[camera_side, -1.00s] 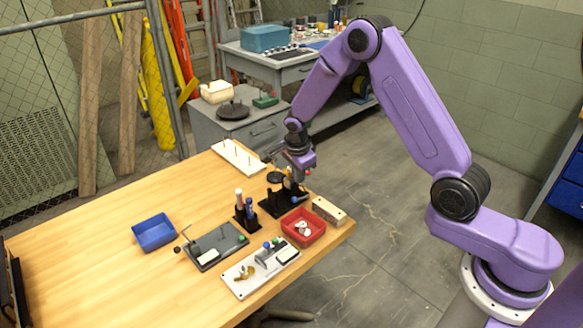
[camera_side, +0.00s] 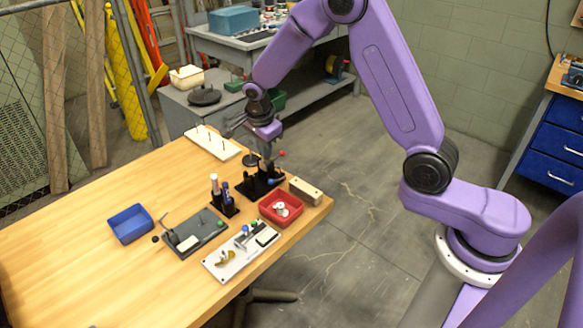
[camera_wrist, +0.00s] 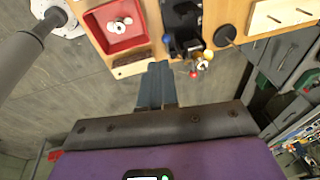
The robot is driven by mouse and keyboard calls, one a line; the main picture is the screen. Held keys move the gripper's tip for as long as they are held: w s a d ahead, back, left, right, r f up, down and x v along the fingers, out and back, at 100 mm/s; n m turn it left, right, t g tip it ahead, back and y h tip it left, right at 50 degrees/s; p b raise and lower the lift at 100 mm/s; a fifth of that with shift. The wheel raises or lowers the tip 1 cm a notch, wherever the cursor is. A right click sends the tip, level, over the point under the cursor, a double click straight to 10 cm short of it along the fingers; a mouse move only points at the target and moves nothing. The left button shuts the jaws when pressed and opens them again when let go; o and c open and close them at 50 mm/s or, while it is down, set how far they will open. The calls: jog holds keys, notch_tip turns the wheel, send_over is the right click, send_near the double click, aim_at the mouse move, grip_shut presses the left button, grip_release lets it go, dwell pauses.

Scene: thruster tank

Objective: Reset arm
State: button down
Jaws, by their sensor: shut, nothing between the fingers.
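The stand also shows at the top of the wrist view (camera_wrist: 183,25). My gripper is clear of the stand and of the table.
A red bin (camera_side: 270,216), a wooden block (camera_side: 305,190), a white peg board (camera_side: 213,143), a grey plate (camera_side: 195,234), a white fixture plate (camera_side: 240,252) and a blue bin (camera_side: 130,224) are on the table. A grey cabinet (camera_side: 190,112) stands behind. The table's left part is clear.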

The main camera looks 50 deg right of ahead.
jog(key=s+a+r+n+y, duration=0.1)
jog(key=s+a+r+n, duration=0.25)
jog(key=s+n, duration=0.35)
jog(key=s+a+r+n, duration=0.2)
jog(key=s+r+n, duration=0.2)
jog(key=s+n, duration=0.35)
jog(key=s+d+r+n, duration=0.1)
jog(key=s+d+n, duration=0.1)
jog(key=s+n, duration=0.6)
jog(key=s+d+r+n+g+y, duration=0.1)
jog(key=s+d+n, duration=0.2)
jog(key=s+n, duration=0.5)
jog(key=s, duration=0.5)
jog(key=shift+s+r, duration=0.2)
jog(key=shift+r, duration=0.2)
